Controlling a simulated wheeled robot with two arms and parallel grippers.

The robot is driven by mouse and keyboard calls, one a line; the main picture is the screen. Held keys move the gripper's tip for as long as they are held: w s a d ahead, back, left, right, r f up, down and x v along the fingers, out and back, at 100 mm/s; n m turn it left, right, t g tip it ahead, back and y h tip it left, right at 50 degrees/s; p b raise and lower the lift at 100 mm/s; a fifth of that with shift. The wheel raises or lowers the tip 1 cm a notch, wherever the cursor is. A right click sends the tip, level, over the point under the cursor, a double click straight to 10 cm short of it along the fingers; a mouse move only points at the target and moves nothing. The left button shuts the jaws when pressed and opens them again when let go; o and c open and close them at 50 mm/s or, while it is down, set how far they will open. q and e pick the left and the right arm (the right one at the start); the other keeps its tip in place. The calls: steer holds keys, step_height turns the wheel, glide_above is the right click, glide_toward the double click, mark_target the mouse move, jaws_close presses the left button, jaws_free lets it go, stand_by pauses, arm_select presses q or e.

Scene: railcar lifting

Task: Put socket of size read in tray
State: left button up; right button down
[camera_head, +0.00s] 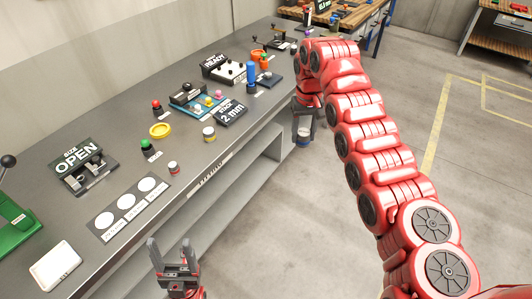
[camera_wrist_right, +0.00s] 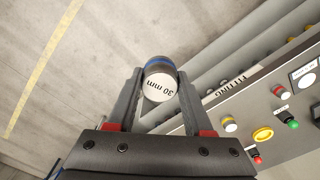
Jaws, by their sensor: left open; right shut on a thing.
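My right gripper (camera_head: 303,128) is shut on a socket with a blue band and a white face reading "30 mm" (camera_wrist_right: 160,86). It holds the socket off the bench's front edge, above the floor. The socket is small in the head view (camera_head: 304,142). A yellow-banded socket (camera_head: 209,134) and a red-banded socket (camera_head: 173,167) stand on the bench. A white tray-like dish (camera_head: 56,266) lies at the near left. My left gripper (camera_head: 171,246) is open and empty in front of the bench, near the picture's bottom.
The grey bench (camera_head: 205,165) carries a board with three white circles (camera_head: 129,205), an "OPEN" sign (camera_head: 79,158), a "2 mm" sign (camera_head: 231,113), a yellow ring (camera_head: 160,130), and red (camera_head: 156,107) and green (camera_head: 147,147) buttons. A green lever press (camera_head: 15,228) stands at the left. The floor at right is clear.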

steer(key=shift+w+d+r+m, duration=0.3)
steer(key=shift+w+d+r, duration=0.1)
steer(key=shift+d+r, duration=0.2)
steer(key=shift+w+d+r+m, duration=0.3)
steer(key=shift+w+d+r, duration=0.05)
steer(key=shift+d+r, duration=0.2)
steer(key=shift+w+d, duration=0.1)
steer(key=shift+r, duration=0.1)
steer(key=shift+a+r, duration=0.1)
steer(key=shift+a, duration=0.1)
stand_by(0.8)
stand_by(0.4)
